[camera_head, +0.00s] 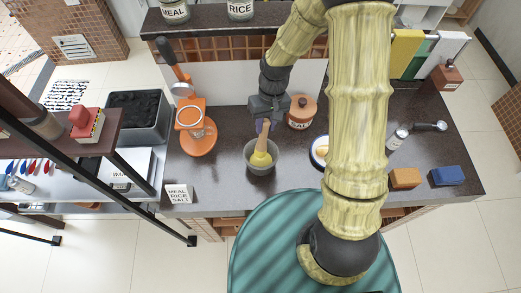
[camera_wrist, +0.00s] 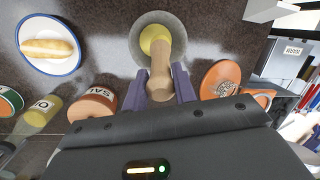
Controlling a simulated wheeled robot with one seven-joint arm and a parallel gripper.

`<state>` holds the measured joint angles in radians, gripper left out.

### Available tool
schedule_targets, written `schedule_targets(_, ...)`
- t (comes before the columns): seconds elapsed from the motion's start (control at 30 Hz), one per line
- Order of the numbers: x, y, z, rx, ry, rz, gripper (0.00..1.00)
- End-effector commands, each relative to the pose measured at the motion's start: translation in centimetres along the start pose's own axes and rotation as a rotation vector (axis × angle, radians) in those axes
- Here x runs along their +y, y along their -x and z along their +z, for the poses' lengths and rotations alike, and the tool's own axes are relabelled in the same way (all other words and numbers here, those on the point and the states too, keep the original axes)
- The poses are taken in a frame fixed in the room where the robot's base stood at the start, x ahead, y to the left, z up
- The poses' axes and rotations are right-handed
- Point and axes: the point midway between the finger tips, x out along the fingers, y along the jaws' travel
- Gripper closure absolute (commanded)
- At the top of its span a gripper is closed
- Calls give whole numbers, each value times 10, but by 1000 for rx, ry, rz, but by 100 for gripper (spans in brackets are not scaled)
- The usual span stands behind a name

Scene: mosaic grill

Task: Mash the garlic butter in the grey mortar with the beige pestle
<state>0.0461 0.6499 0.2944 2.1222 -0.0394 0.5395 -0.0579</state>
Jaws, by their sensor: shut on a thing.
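The grey mortar (camera_head: 253,168) stands on the dark counter, left of my arm. It also shows in the wrist view (camera_wrist: 147,20). Yellow garlic butter (camera_head: 261,158) lies in its bowl. It also shows in the wrist view (camera_wrist: 152,36), partly hidden by the pestle. The beige pestle (camera_head: 263,142) is slightly tilted, its lower end in the bowl at the butter. It also shows in the wrist view (camera_wrist: 160,65). My gripper (camera_head: 263,126) is shut on the pestle's upper part, with purple fingers on both sides. The exact contact of pestle and butter is hidden.
A blue-rimmed plate (camera_wrist: 78,62) with bread is near my arm. Orange (camera_head: 405,178) and blue (camera_head: 447,176) blocks lie at right. The counter's front edge is close to the mortar.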

Motion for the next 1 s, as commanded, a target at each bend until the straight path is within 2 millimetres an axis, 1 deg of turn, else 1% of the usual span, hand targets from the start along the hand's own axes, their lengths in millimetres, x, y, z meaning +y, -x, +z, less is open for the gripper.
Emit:
schedule_targets(0.03, -1, 6, 1, 1, 0, 0, 100)
schedule_targets(0.7, -8, 48, 6, 1, 0, 0, 100)
schedule_targets(0.8, -9, 52, 7, 1, 0, 0, 100)
schedule_targets(1.0, -9, 52, 7, 1, 0, 0, 100)
